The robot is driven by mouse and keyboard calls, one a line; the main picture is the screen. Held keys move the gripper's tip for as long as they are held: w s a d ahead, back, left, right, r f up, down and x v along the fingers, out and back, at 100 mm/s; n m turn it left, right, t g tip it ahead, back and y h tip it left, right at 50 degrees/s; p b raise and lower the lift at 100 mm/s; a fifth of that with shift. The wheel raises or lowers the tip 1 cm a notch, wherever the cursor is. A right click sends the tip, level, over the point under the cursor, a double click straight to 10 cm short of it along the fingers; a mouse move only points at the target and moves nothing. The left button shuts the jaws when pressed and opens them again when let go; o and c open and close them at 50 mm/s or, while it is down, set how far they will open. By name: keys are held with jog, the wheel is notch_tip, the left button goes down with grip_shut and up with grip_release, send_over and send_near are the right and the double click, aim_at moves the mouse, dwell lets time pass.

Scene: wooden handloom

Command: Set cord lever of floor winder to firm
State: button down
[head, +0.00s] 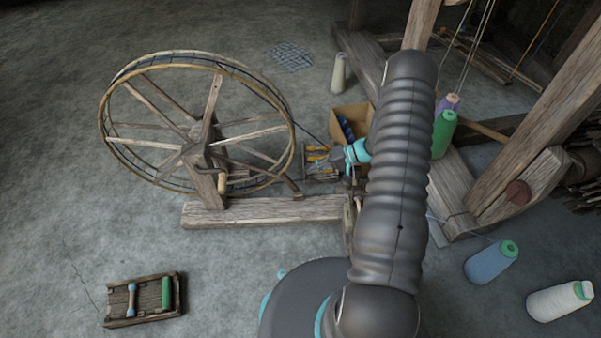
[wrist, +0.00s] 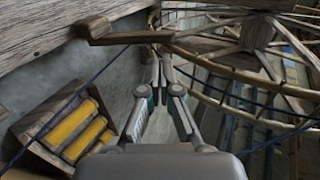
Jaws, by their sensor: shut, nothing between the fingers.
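The floor winder stands left of centre in the head view, with a large spoked wheel (head: 140,85) and a long wooden base beam (head: 265,210). My gripper (head: 322,164) is at the right end of the winder, low beside the wheel, partly behind my arm. In the wrist view my gripper (wrist: 160,62) is shut and empty, its fingertips together. A short wooden bar (wrist: 130,38), possibly the cord lever, lies just beyond the fingertips; I cannot tell if they touch. The wheel rim (wrist: 205,92) passes close on the right. The lever's setting cannot be read.
A wooden rack with yellow bars (wrist: 75,130) is close on the gripper's left, and a dark cord (wrist: 75,92) runs past it. A cardboard box (head: 350,115) stands behind.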

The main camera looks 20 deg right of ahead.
jog(key=v, duration=0.6)
jog(key=b, duration=0.3)
send_near(288, 177)
jog(key=x, duration=0.7)
jog(key=shift+a, duration=0.15)
